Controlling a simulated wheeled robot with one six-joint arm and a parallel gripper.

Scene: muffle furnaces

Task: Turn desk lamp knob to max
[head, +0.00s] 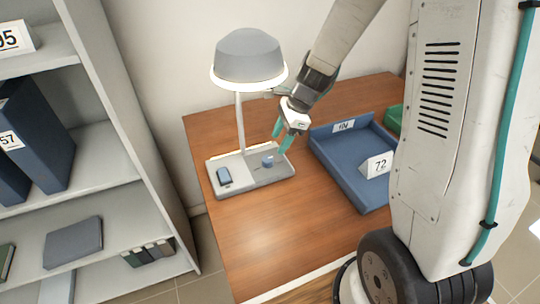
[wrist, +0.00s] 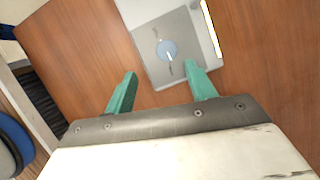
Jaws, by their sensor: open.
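The desk lamp (head: 249,57) stands at the back left of the wooden desk, with its shade lit at the rim. Its grey base (head: 240,185) carries a blue round knob (head: 268,162) at the right and a dark blue item at the left. In the wrist view the knob (wrist: 167,50) has a white pointer line and lies ahead of the fingertips, nearer the right finger. My gripper (head: 281,136) is open and empty, with teal fingers just above and right of the knob. In the wrist view my gripper (wrist: 160,70) shows its fingers apart, with the knob beyond them.
A blue tray (head: 335,165) with cards marked 72 and another number lies to the right of the lamp. A green item (head: 394,118) is behind it. A shelf (head: 90,195) with binders stands at the left. The desk front (head: 260,250) is clear.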

